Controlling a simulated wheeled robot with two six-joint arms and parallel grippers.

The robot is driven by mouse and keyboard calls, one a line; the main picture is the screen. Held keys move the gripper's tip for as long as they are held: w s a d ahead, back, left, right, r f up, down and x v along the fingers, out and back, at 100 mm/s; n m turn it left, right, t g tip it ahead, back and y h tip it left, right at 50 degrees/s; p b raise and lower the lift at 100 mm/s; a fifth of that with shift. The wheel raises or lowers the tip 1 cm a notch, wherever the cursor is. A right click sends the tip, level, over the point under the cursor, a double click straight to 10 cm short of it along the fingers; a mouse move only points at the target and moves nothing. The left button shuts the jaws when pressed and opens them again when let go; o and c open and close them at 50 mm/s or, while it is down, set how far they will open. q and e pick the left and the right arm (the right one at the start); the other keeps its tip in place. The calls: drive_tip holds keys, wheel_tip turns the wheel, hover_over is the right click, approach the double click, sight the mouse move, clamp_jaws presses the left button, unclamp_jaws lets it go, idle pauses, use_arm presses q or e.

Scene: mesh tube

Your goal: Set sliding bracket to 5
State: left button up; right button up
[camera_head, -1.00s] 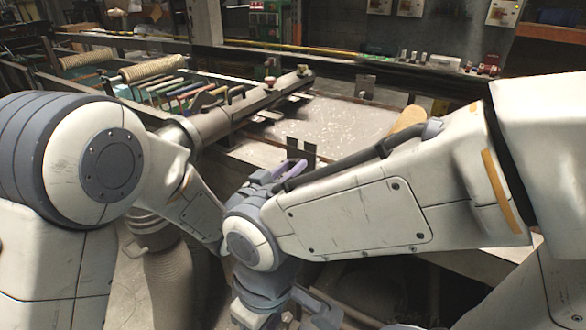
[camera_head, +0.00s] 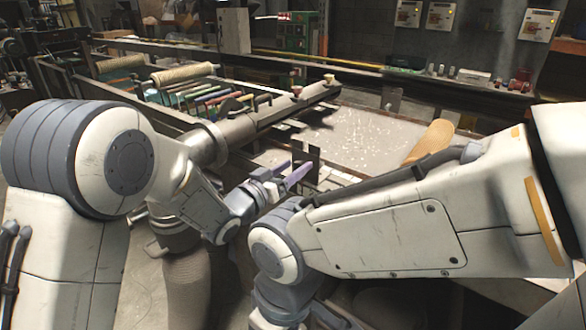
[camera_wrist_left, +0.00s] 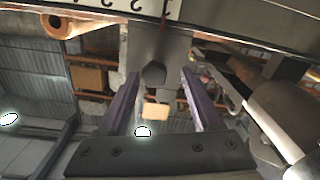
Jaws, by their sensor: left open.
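The sliding bracket appears in the left wrist view as a grey metal plate (camera_wrist_left: 158,48) with a dark hexagonal knob (camera_wrist_left: 153,75), below a pale scale strip (camera_wrist_left: 120,9) with black digits cut off by the top edge. I cannot read which digit it stands at. In the head view, dark upright plates (camera_head: 306,158) at the near edge of the bench seem to be this bracket. My left gripper (camera_head: 298,172) is open just in front of them. Its two purple fingers (camera_wrist_left: 160,88) appear on either side of the knob in the wrist view, with no clear contact. My right gripper is out of sight.
A long grey tube (camera_head: 255,120) runs diagonally over the bench. A light speckled bench surface (camera_head: 350,138) lies behind the plates. My right arm crosses the front right and hides part of the bench.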

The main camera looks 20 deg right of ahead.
use_arm(q)
drive_tip(key=b+v, duration=0.1)
drive_tip(key=v, duration=0.9)
drive_tip(key=shift+s+a, duration=0.2)
